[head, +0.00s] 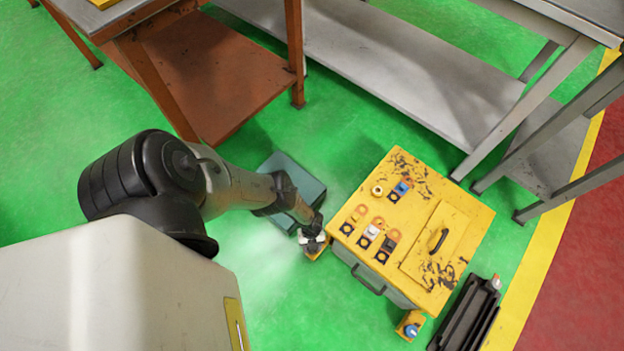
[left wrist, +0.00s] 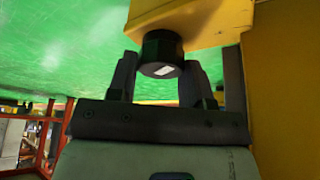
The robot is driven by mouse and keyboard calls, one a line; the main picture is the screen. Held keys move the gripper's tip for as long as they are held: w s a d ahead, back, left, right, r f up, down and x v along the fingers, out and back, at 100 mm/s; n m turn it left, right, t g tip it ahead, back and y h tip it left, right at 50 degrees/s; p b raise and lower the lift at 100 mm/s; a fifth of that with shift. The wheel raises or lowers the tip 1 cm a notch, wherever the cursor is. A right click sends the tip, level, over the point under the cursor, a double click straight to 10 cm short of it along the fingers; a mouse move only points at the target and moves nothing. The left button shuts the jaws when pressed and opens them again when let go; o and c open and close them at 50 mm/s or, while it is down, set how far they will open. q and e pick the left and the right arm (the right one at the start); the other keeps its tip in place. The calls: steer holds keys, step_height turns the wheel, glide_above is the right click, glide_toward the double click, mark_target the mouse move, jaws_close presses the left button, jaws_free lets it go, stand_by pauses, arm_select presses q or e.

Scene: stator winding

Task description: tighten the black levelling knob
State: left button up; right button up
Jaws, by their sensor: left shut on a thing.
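The black levelling knob (left wrist: 161,50) shows in the left wrist view, below a yellow bracket (left wrist: 190,18). It has a faceted side and a small white mark on its end face. My left gripper (left wrist: 158,82) is shut on the knob, with one finger on each side of it. In the head view my left gripper (head: 312,240) is at the left corner of the yellow box (head: 462,218), and the knob itself is hidden there. My right gripper is not in view.
The yellow box has switches, sockets and a black handle on top. A second yellow bracket (head: 410,325) with a blue part sits at its front corner. A blue-grey bin (head: 285,170) stands behind my left gripper. Dark rails (head: 467,315) lie right. Green floor is open around.

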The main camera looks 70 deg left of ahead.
arm_select(q)
steer(key=shift+r+m+g, duration=0.1)
steer(key=shift+m+g, duration=0.2)
steer(key=shift+m, duration=0.4)
steer(key=o, duration=0.9)
steer(key=shift+o, duration=0.2)
steer(key=shift+a+r+p, duration=0.15)
steer(key=shift+r+p, duration=0.2)
steer(key=shift+r, duration=0.05)
steer(key=shift+p+v, duration=1.05)
steer(key=shift+v, duration=0.15)
steer(key=w+a+b, duration=0.3)
steer(key=a+b, duration=0.2)
steer(key=a, duration=0.6)
steer(key=shift+w+a+f, duration=0.15)
steer(key=shift+w+a, duration=0.1)
steer(key=shift+w, duration=0.05)
